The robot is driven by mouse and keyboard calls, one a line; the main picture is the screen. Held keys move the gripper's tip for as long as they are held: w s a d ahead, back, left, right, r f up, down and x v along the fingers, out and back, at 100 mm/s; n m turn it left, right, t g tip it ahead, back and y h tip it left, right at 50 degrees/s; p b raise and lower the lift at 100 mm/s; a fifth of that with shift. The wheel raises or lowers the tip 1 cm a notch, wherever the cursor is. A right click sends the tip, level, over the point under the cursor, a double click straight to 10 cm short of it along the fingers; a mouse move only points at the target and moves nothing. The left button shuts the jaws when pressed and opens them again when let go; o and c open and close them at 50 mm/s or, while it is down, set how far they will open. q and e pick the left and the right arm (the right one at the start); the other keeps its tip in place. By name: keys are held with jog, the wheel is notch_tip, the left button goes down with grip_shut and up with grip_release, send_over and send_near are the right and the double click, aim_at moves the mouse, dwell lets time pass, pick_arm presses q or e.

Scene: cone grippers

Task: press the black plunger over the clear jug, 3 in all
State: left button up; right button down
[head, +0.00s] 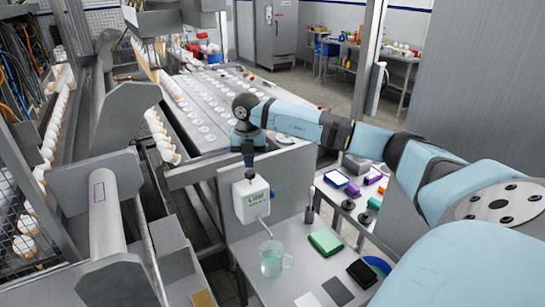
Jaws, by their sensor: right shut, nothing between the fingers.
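A white dispenser box (252,199) with dark lettering hangs on the grey panel. Its thin spout points down toward the clear jug (271,259), which stands on the metal table below with its handle on the right. My right gripper (248,152) points down directly above the box and is shut and empty. My left gripper is not in view.
A slim dark-based tool (310,206) stands by the panel. My right arm spans the right side. A tray of pale cups (200,115) lies behind.

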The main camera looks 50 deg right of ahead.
aim_at(250, 172)
jog(key=shift+f, duration=0.15)
jog(key=shift+f+b, duration=1.1)
jog(key=shift+f, duration=0.65)
jog(key=shift+r, duration=0.1)
jog(key=shift+r+p, duration=1.25)
jog(key=shift+r, duration=0.55)
jog(key=shift+r, duration=0.1)
notch_tip(250, 172, up, 6)
jog(key=p, duration=0.3)
jog(key=shift+p, duration=0.35)
